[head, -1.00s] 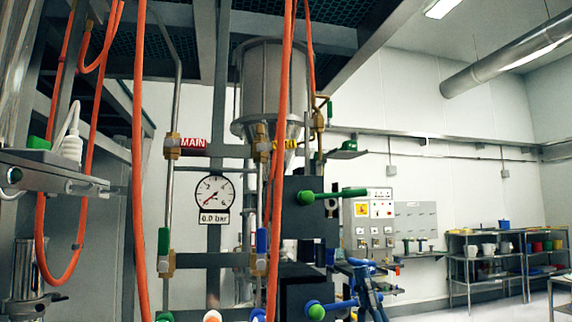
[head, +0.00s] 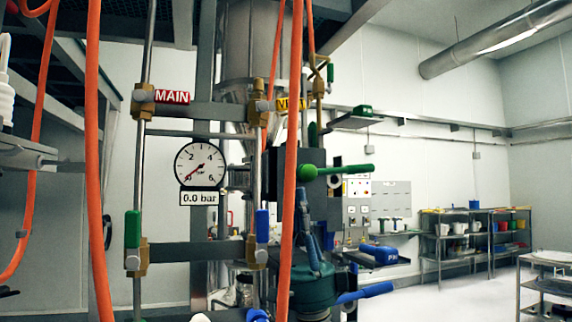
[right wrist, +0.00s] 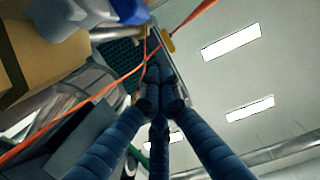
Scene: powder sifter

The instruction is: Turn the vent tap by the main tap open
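The red MAIN label (head: 172,97) sits beside a brass fitting (head: 142,103) on the left pipe. My left gripper is not in view.
Orange hoses (head: 95,160) hang in front of the pipes, one close to my right gripper. The gauge (head: 201,164) reads 0.0 bar. A large green handle (head: 340,169) juts right above my gripper. Shelves (head: 450,245) stand far right, with open floor before them.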

